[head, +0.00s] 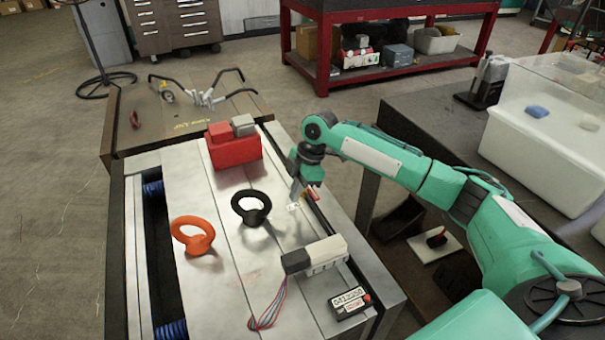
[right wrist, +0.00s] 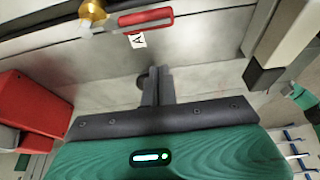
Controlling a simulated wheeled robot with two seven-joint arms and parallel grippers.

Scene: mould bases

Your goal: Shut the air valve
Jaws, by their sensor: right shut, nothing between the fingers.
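The air valve shows in the right wrist view as a brass body (right wrist: 92,12) with a red lever handle (right wrist: 147,19). The handle points to the right in that picture, away from the brass body, beside a small white label marked A (right wrist: 137,40). In the head view the red handle (head: 313,194) is small, at the right edge of the mould base (head: 225,262). My right gripper (head: 295,196) is over the plate just left of the valve. Its fingers (right wrist: 157,74) are closed together, empty and apart from the handle. My left gripper is not in view.
An orange ring (head: 179,238) and a black ring (head: 237,211) stand on the mould base. A red block (head: 232,152) is behind them. A grey-white connector block (head: 324,254) with cables is nearer, by a small counter box (head: 350,303). Bare plate surrounds the rings.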

